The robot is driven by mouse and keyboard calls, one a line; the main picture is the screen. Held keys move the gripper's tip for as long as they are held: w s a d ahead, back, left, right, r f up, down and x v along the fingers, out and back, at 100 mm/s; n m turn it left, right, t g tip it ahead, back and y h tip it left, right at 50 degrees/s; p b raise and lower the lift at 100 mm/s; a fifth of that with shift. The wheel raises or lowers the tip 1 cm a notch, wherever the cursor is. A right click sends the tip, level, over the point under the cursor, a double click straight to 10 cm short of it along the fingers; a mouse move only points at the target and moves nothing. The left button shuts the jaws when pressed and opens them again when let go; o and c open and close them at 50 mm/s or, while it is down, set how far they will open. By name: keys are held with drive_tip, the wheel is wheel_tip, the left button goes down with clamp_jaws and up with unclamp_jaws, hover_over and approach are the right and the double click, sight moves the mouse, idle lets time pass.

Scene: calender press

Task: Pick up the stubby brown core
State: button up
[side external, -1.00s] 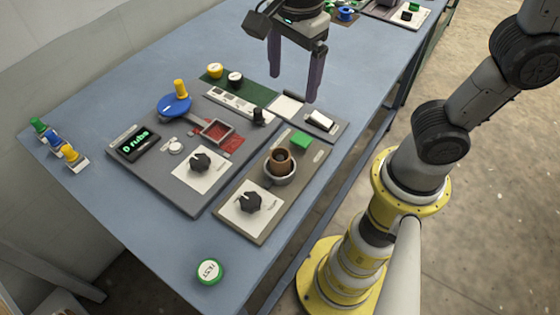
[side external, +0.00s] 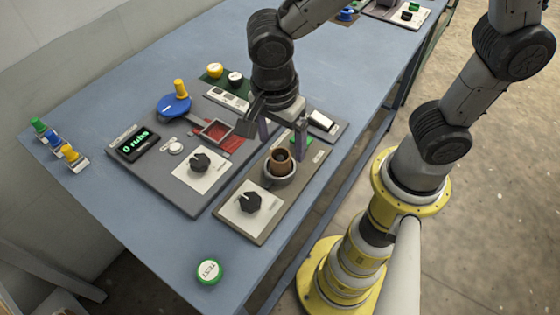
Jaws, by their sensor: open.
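The stubby brown core (side external: 281,158) is a short hollow cylinder. It stands upright in a round grey cup (side external: 279,174) on the grey-brown panel (side external: 236,223) at the front right of the press. My gripper (side external: 282,150) is open, pointing down, just behind and above the core. Its fingers appear on either side of the core's far side in the picture. I cannot tell whether they touch it.
A black knob (side external: 249,202) stands in front of the cup. To the left are another black knob (side external: 201,162), a red tray (side external: 217,131) and a blue disc with a yellow peg (side external: 174,104). A green TEST button (side external: 209,270) sits at the table's front. The table's left side is mostly clear.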

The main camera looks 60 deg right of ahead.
sight(280, 157)
drive_tip(key=f, duration=0.5)
drive_tip(key=shift+w+d, duration=0.15)
drive_tip(key=shift+w, duration=0.05)
